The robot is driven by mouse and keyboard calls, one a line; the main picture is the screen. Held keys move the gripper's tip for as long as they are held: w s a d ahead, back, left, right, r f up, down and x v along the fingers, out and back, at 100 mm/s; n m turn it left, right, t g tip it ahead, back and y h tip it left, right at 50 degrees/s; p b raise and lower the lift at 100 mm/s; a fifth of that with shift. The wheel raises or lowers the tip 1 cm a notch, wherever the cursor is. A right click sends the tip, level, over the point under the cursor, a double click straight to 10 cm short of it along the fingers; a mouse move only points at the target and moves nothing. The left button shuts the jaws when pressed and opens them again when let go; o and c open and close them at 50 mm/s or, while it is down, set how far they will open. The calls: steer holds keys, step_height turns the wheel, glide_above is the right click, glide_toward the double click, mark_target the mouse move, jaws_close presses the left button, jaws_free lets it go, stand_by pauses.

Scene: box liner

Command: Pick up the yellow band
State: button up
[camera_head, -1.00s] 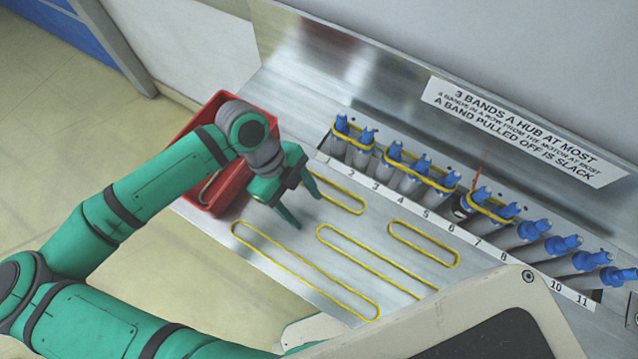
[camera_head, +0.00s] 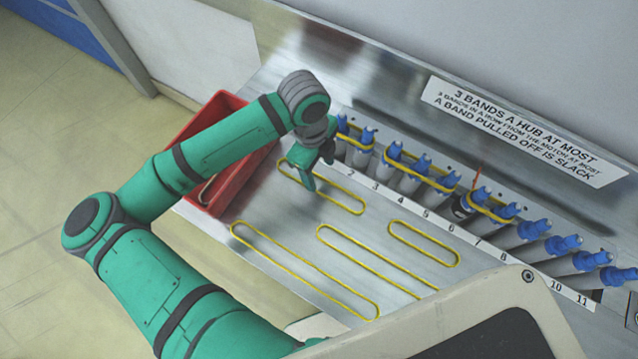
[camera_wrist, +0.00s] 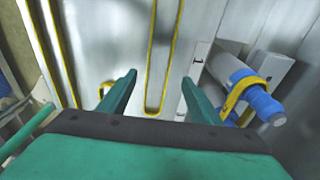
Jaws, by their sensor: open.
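Several yellow bands lie flat on the metal plate; which one is meant I cannot tell. One yellow band (camera_head: 345,207) is partly hidden under my gripper (camera_head: 314,172). In the wrist view its rounded end (camera_wrist: 154,114) shows between the two fingers of my gripper (camera_wrist: 158,78). The fingers are apart and empty, and the band looks to lie below them. A long yellow band (camera_head: 305,277) lies nearest the plate's front edge, a middle one (camera_head: 375,262) beside it, and a short one (camera_head: 425,243) to the right.
A row of blue-topped hubs (camera_head: 530,230) stands along the back, numbered, with yellow bands stretched around several. Hub 1 (camera_wrist: 255,100) is close to the right finger. A red bin (camera_head: 235,178) is left of my gripper. A printed sign (camera_head: 525,130) is behind.

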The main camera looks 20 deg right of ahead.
mark_target(320, 187)
steer(key=shift+s+f, duration=0.15)
steer(key=shift+f, duration=1.15)
steer(key=shift+s+f, duration=0.1)
steer(key=shift+f, duration=1.2)
steer(key=shift+c, duration=0.4)
steer(key=c, duration=1.1)
steer(key=shift+o, duration=0.2)
steer(key=shift+a+r, duration=0.1)
